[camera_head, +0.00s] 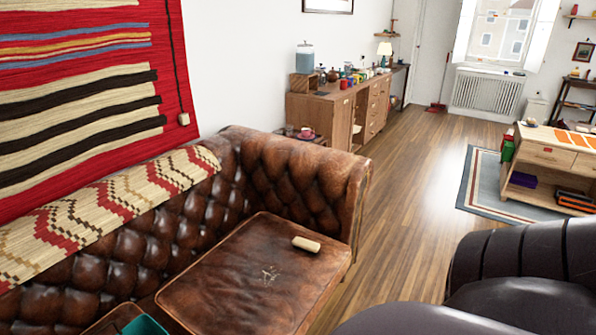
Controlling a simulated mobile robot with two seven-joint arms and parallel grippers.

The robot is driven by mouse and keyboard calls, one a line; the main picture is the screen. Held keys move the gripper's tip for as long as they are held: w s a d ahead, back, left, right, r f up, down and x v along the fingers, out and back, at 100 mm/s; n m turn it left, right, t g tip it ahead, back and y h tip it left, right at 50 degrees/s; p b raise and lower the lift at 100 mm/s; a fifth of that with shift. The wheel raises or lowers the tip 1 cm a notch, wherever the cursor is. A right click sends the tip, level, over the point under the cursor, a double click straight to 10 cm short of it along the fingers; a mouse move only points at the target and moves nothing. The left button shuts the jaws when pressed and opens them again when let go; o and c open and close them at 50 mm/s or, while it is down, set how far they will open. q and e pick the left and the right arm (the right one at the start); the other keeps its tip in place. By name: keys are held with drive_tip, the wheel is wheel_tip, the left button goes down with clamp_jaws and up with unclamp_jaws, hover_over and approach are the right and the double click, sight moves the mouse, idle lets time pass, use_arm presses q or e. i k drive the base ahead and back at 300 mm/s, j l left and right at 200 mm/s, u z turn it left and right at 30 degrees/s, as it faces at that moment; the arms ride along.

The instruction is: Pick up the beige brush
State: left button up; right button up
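A small beige block-like object (306,244), which looks like the beige brush, lies on the brown leather seat cushion (225,285) of the sofa, near its right side. No bristles can be made out at this size. Neither of my grippers is in view, so nothing is seen touching the brush.
The sofa's tufted arm (310,175) rises behind the cushion. A teal object (145,326) shows at the bottom edge. Dark leather seating (520,255) fills the lower right. Open wooden floor (405,200) lies between, leading to a wooden sideboard (345,110) and a low table (550,155).

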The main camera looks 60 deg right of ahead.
sight(299, 243)
drive_tip(key=z, duration=1.8)
drive_tip(key=u, duration=0.55)
drive_tip(key=i+l+u, duration=0.1)
drive_tip(key=l+u, duration=1)
drive_tip(key=l, duration=0.5)
drive_tip(key=k+l, duration=0.1)
drive_tip(key=l, duration=0.45)
drive_tip(key=l+u, duration=0.1)
drive_tip(key=l, duration=0.45)
drive_tip(key=k+l, duration=0.2)
drive_tip(key=l, duration=0.35)
